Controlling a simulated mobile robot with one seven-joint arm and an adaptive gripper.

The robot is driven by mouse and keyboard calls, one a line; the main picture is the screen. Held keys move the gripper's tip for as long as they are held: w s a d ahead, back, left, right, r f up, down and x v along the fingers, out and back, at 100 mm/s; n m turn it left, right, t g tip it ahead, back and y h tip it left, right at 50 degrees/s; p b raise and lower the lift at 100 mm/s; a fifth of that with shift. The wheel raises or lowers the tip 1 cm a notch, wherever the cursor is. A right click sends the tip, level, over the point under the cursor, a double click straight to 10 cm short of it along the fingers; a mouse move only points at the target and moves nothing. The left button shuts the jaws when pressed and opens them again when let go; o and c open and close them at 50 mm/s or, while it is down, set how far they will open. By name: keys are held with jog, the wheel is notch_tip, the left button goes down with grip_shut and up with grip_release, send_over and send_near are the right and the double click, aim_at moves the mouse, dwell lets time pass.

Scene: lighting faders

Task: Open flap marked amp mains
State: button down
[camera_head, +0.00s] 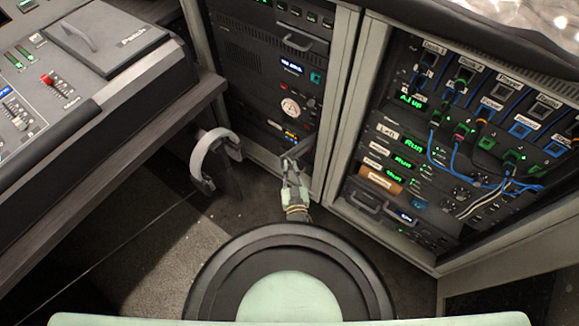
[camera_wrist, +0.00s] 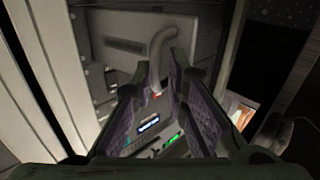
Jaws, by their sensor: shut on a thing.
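A grey flap (camera_wrist: 115,50) with a curved grey handle (camera_wrist: 160,42) fills the top middle of the wrist view. No amp mains lettering is readable on it. My gripper (camera_wrist: 165,82) is shut on this handle, whose lower end runs between the fingertips. In the head view my gripper (camera_head: 290,162) is at the lower part of the left rack (camera_head: 265,90). A small grey piece there, at the fingertips, is partly hidden by them, and I cannot tell how far the flap is open.
Between my fingers a small lit display (camera_wrist: 148,124) and a green light (camera_wrist: 172,140) show. A cable-filled rack (camera_head: 460,130) stands right. A mixing desk (camera_head: 60,90) stands left, with headphones (camera_head: 212,158) hanging at its edge. Dark floor lies between.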

jog(key=d, duration=0.2)
jog(key=s+d, duration=0.1)
jog(key=d, duration=0.1)
jog(key=shift+s+d+r, duration=0.1)
jog(key=shift+s+r, duration=0.1)
jog(key=c, duration=1.7)
grip_release()
jog(key=shift+d, duration=0.15)
